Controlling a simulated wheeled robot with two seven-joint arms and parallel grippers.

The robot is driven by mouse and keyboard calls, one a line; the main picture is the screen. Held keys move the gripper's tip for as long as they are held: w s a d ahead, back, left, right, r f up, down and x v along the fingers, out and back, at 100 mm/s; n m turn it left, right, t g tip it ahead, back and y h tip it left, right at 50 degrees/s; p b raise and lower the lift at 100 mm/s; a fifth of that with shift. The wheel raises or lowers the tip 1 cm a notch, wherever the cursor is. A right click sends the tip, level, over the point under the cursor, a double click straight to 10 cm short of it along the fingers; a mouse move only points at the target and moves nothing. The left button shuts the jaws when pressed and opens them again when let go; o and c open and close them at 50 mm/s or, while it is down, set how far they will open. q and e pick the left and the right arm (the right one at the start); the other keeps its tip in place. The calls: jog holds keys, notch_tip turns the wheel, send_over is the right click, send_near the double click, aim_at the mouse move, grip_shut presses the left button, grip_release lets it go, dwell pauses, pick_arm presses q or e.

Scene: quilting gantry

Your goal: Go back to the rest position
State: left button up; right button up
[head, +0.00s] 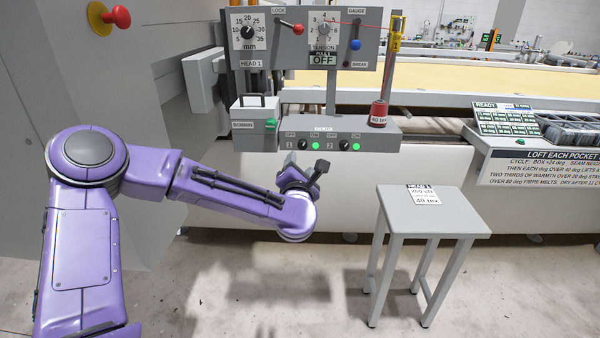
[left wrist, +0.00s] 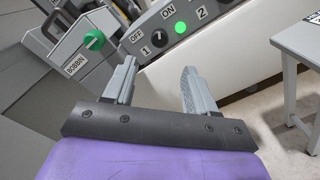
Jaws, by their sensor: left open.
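My left arm (head: 215,185) is purple and reaches in from the left in the head view. Its gripper (head: 305,168) is in front of the machine's lower control box, apart from it. In the left wrist view the gripper (left wrist: 160,80) has its two grey fingers spread, with nothing between them. My right gripper is in neither view.
The head panel (head: 306,40) carries dials and levers above a switch box (head: 340,135) with two green lights. A bobbin box (head: 256,115) sits left, a red thread cone (head: 378,114) right. A small grey table (head: 450,215) with a paper card (head: 424,196) stands right. Floor between is clear.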

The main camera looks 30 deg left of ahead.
pick_arm(q)
jog(key=shift+s+d, duration=0.1)
jog(key=shift+s, duration=0.1)
dwell(0.4)
jog(key=s+d+f+m+g+h, duration=0.1)
jog(key=s+d+f+m+h, duration=0.15)
jog(key=f+m, duration=0.45)
jog(key=s+d+f+m+g+h, duration=0.25)
jog(key=s+f+m, duration=0.2)
jog(key=f, duration=0.45)
jog(key=s+d+f+m+g+h, duration=0.1)
jog(key=s+d+f+m, duration=0.25)
jog(key=f+m, duration=0.35)
jog(key=s+a+f+m+g, duration=0.1)
jog(key=s+f+m+g, duration=0.3)
jog(key=s+f, duration=0.5)
jog(key=s+f+m+g, duration=0.3)
jog(key=s+f, duration=0.6)
jog(key=s, duration=0.9)
jog(key=shift+a+f+m+g, duration=0.35)
jog(key=shift+a+m, duration=0.05)
jog(key=shift+m, duration=0.05)
jog(key=shift+s, duration=0.1)
